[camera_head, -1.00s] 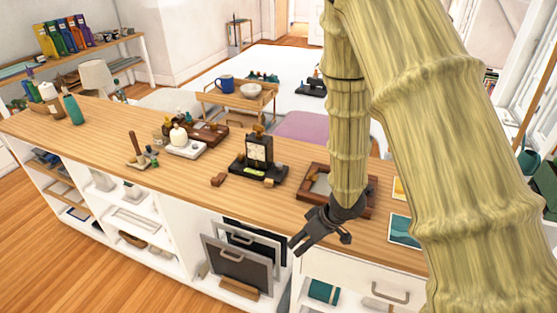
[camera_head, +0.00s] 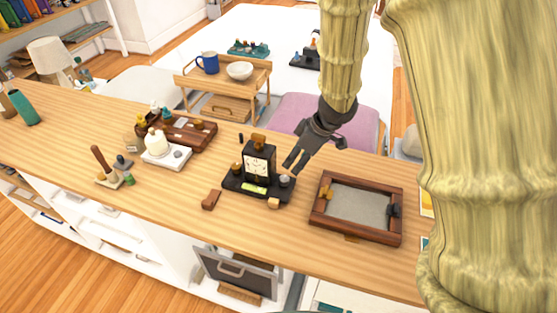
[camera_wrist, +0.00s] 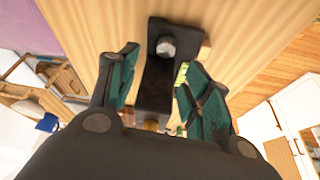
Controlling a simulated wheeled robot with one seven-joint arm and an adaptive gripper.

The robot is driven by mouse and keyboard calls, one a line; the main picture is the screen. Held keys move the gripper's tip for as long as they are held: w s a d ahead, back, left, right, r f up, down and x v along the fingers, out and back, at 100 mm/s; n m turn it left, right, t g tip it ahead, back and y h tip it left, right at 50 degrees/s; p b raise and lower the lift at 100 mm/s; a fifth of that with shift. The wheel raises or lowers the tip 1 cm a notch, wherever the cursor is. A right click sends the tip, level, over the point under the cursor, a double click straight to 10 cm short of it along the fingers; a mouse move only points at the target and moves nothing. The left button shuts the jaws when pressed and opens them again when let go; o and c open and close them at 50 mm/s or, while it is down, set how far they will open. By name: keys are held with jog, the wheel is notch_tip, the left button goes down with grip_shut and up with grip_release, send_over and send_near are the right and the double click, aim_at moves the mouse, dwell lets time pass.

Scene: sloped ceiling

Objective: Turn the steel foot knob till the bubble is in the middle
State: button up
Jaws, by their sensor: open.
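The black instrument (camera_head: 258,165) with a pale dial face stands on a black base (camera_head: 238,187) on the wooden counter. A yellow-green bubble level (camera_head: 254,188) lies along the front of the base; the bubble's place in it is too small to tell. The steel foot knob (camera_head: 284,180) is at the base's right end. It also shows in the wrist view (camera_wrist: 166,47), ahead between the fingers. My gripper (camera_head: 291,168) is open and empty, just above and slightly right of the knob. In the wrist view, my gripper (camera_wrist: 155,80) has its fingers apart, astride part of the instrument.
A brown framed tray (camera_head: 357,208) lies to the right on the counter. A small brown block (camera_head: 211,199) and a tan block (camera_head: 273,203) lie in front of the instrument. A white device (camera_head: 166,150) stands to the left. The counter's front strip is mostly clear.

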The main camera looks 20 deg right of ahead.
aim_at(285, 178)
jog(key=f, duration=0.1)
jog(key=s+a+f, duration=0.1)
jog(key=f, duration=0.2)
jog(key=shift+s+a+f+b, duration=0.1)
jog(key=shift+s+a+b, duration=0.05)
jog(key=shift+a+b, duration=0.25)
jog(key=w+f, duration=0.2)
jog(key=f, duration=0.1)
jog(key=w+a+f, duration=0.1)
jog(key=shift+w+f, duration=0.25)
jog(key=shift+f, duration=0.15)
jog(key=shift+s+a+r, duration=0.1)
jog(key=shift+s+r, duration=0.1)
jog(key=shift+s, duration=0.45)
jog(key=shift+w+f, duration=0.35)
jog(key=shift+w, duration=0.1)
jog(key=c, duration=0.3)
jog(key=shift+s+r, duration=0.15)
jog(key=c, duration=0.7)
